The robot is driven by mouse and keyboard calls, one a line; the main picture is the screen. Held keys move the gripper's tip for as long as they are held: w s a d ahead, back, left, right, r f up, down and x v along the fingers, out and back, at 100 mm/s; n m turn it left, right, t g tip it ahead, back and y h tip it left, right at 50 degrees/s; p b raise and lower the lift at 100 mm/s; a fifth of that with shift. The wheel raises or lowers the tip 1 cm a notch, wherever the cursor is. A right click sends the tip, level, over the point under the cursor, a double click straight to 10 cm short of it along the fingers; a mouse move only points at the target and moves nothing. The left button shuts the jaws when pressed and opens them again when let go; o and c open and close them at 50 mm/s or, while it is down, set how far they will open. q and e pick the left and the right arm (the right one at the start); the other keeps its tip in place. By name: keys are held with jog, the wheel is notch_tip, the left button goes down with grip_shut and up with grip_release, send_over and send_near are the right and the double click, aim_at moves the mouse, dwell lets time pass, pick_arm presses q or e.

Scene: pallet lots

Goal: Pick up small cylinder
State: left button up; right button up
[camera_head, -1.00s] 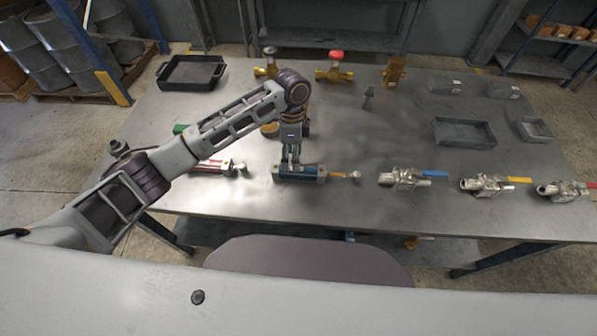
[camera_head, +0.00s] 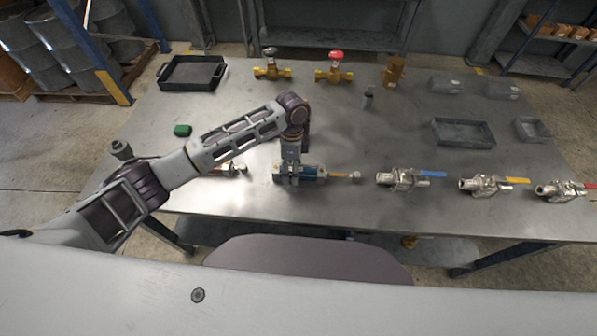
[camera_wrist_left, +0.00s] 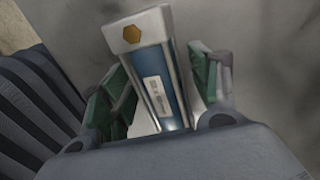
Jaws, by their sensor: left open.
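A blue pneumatic cylinder with silver end caps (camera_head: 312,173) lies near the table's front edge, its rod pointing right. It also fills the middle of the left wrist view (camera_wrist_left: 157,85), with a white label on its blue body. My left gripper (camera_head: 290,179) is low over the cylinder's left part. In the left wrist view its green-padded fingers (camera_wrist_left: 160,88) are open, one on each side of the cylinder. I cannot tell whether they touch it. My right gripper is not in view.
Silver ball valves (camera_head: 402,179) line the front right. Grey trays (camera_head: 463,141) and small grey blocks lie at the right. A black tray (camera_head: 191,75) and brass valves (camera_head: 334,75) stand at the back. A green object (camera_head: 182,130) lies left. The table middle is mostly clear.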

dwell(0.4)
pick_arm(q)
grip_shut()
